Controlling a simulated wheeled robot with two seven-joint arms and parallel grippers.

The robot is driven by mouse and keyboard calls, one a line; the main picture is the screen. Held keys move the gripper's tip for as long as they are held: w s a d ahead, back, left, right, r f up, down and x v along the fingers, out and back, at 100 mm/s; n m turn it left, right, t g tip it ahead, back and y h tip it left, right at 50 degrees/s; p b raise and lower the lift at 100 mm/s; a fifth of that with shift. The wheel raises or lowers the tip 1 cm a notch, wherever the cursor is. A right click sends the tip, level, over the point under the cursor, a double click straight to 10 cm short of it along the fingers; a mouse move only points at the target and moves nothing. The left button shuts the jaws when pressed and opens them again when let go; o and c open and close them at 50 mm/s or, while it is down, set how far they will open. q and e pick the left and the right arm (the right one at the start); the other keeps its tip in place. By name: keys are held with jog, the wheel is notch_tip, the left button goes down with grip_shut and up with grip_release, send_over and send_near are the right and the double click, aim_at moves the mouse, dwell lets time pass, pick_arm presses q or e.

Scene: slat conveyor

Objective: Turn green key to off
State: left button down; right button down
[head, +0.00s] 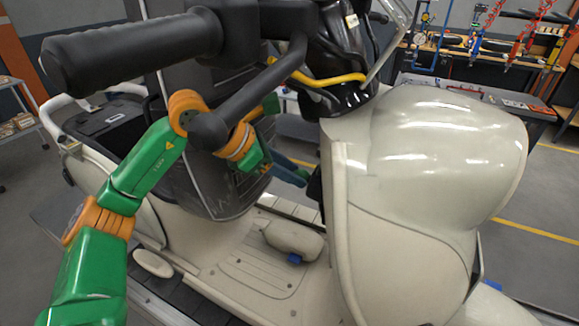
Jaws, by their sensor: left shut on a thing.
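A cream scooter (430,160) fills the middle and right of the head view. My left arm, green with orange joints, passes behind the brake lever. My left gripper (301,176) is small and dark, at the inner side of the front shield, beside a dark part (316,186). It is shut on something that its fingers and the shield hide. The green key cannot be made out separately; the grip spot fits it, but its angle cannot be read. My right gripper is not in view.
The left handlebar grip (130,50) and brake lever (250,98) stand close above my left arm. The black seat (108,118) is behind it. The footboard (250,275) lies below. A workbench (480,95) with tools stands at the back right.

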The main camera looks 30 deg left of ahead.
pick_arm(q)
jog(key=shift+w+r+g+p, duration=0.1)
jog(key=shift+r+g+p, duration=0.2)
jog(key=shift+p, duration=0.25)
jog(key=c, duration=0.9)
grip_release()
jog(key=shift+f+n+g, duration=0.2)
jog(key=shift+n+g, duration=0.1)
jog(key=o, duration=0.4)
jog(key=shift+w, duration=0.1)
jog(key=shift+o, duration=0.5)
jog(key=shift+f, duration=0.1)
jog(key=shift+w+a, duration=0.1)
jog(key=shift+a, duration=0.05)
